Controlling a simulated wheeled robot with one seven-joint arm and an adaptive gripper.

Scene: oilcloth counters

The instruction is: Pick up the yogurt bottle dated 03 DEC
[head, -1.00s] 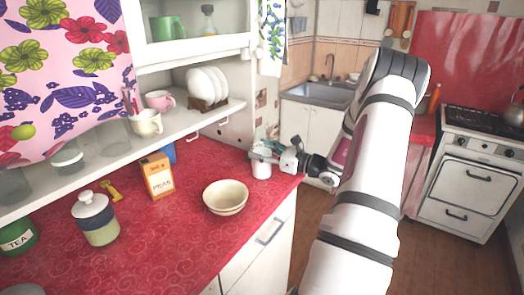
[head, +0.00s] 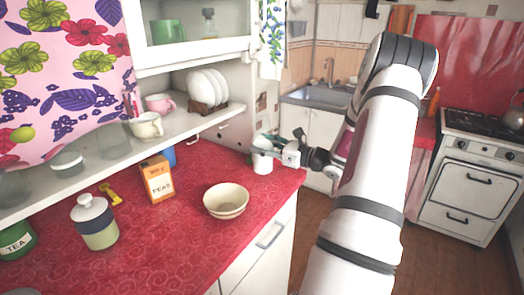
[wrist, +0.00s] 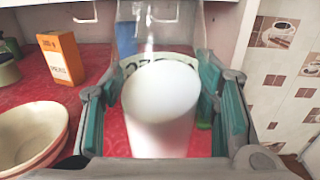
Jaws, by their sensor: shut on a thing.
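A white bottle (head: 263,166) is at the far right corner of the red counter, held by my gripper (head: 275,149). In the wrist view the white bottle (wrist: 160,110) is between the two green-padded fingers of my gripper (wrist: 160,105), which is shut on it. A pale label with dark print, partly hidden, shows behind the white body; I cannot read a date. In the head view the gripper covers the bottle's upper part. I cannot tell for sure whether its base is clear of the counter.
A cream bowl (head: 226,201), an orange peas box (head: 158,180) and a lidded jar (head: 97,222) stand on the red counter (head: 190,230). A blue item (wrist: 126,38) is behind. A shelf (head: 190,127) overhangs the back. The counter's right edge is close to the bottle.

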